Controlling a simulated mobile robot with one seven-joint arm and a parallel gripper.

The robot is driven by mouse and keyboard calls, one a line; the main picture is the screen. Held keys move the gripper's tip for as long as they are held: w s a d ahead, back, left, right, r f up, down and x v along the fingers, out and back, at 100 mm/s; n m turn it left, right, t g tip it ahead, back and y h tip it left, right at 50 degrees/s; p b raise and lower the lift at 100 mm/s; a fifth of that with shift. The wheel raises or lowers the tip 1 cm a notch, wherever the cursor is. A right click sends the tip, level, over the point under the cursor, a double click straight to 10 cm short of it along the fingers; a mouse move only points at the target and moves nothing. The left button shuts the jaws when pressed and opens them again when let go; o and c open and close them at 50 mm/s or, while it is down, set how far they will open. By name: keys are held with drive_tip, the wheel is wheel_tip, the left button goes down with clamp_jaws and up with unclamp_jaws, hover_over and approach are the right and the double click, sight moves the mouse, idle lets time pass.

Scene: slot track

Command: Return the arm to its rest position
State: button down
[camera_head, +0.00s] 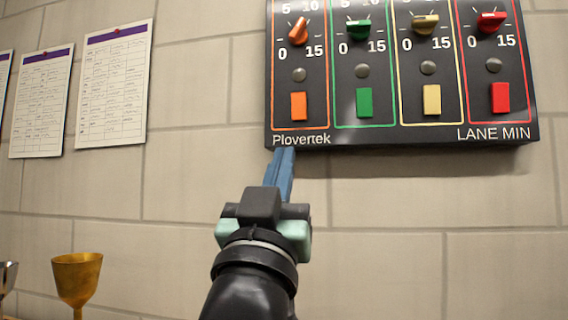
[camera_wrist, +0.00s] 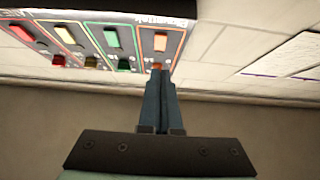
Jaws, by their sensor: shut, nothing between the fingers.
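My gripper (camera_head: 284,152) is shut and empty, its blue fingers together and pointing up at the lower left edge of the control panel in the head view. In the wrist view the closed fingertips (camera_wrist: 160,70) show in front of the panel, close to its orange section. I cannot tell whether they touch it. My arm rises from the bottom of the head view, just left of centre.
A black control panel (camera_head: 400,135) with orange, green, yellow and red knobs and buttons is on the block wall (camera_head: 385,200). Paper sheets (camera_head: 113,90) hang at left. A gold goblet (camera_head: 77,278) stands at lower left. The wall at lower right is bare.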

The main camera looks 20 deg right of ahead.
drive_tip(key=s+a+f+n+t+y, duration=0.2)
drive_tip(key=s+a+n+y, duration=0.1)
drive_tip(key=s+a+y, duration=0.2)
drive_tip(key=s+a+f+n+t+y+b, duration=0.1)
drive_tip(key=s+a+f+n+t+y, duration=0.2)
drive_tip(key=s+a+y, duration=0.3)
drive_tip(key=a+y, duration=0.3)
drive_tip(key=a, duration=0.1)
drive_tip(key=shift+s+a+f+n+y, duration=0.15)
drive_tip(key=shift+s+a+n+y, duration=0.15)
drive_tip(key=shift+a+n+y, duration=0.1)
drive_tip(key=shift+d, duration=0.1)
